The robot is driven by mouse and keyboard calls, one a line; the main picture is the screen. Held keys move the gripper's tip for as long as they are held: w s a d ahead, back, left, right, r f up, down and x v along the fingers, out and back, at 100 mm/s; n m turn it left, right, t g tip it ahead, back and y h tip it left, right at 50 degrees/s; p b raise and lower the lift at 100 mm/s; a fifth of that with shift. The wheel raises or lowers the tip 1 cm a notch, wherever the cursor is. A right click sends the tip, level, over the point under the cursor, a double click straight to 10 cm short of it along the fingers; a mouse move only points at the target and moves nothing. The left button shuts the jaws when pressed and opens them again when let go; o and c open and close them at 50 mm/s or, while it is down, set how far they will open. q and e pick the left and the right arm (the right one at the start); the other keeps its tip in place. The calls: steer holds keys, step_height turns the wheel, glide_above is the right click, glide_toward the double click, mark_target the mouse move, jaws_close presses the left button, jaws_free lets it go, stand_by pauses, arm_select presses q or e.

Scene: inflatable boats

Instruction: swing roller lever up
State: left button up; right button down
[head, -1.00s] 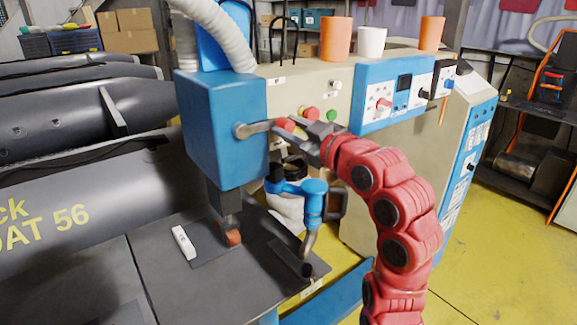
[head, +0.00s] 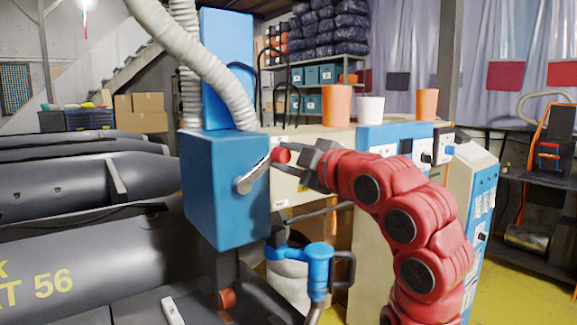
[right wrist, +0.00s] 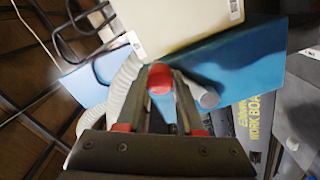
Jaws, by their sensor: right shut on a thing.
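The roller lever (head: 256,172) is a metal rod with a red knob (head: 281,155), on the side of the blue machine head (head: 212,195). It slants up and to the right from its pivot. My right gripper (head: 297,163) is shut on the red knob, coming from the right. In the right wrist view the knob (right wrist: 160,80) shows between the two fingers, with the blue head (right wrist: 235,60) behind. A small orange-red roller (head: 227,298) shows below the head. My left gripper is not in view.
Orange and white cups (head: 370,109) stand on the machine top. A grey hose (head: 225,85) runs up from the head. Grey inflatable boats (head: 75,190) lie at the left.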

steer(key=shift+r, duration=0.1)
stand_by(0.3)
steer(key=c, duration=0.5)
jaws_free()
steer(key=shift+c, duration=0.2)
steer(key=v, duration=1.7)
steer(key=shift+s+b, duration=0.15)
steer(key=shift+b, duration=0.2)
steer(key=shift+d, duration=0.1)
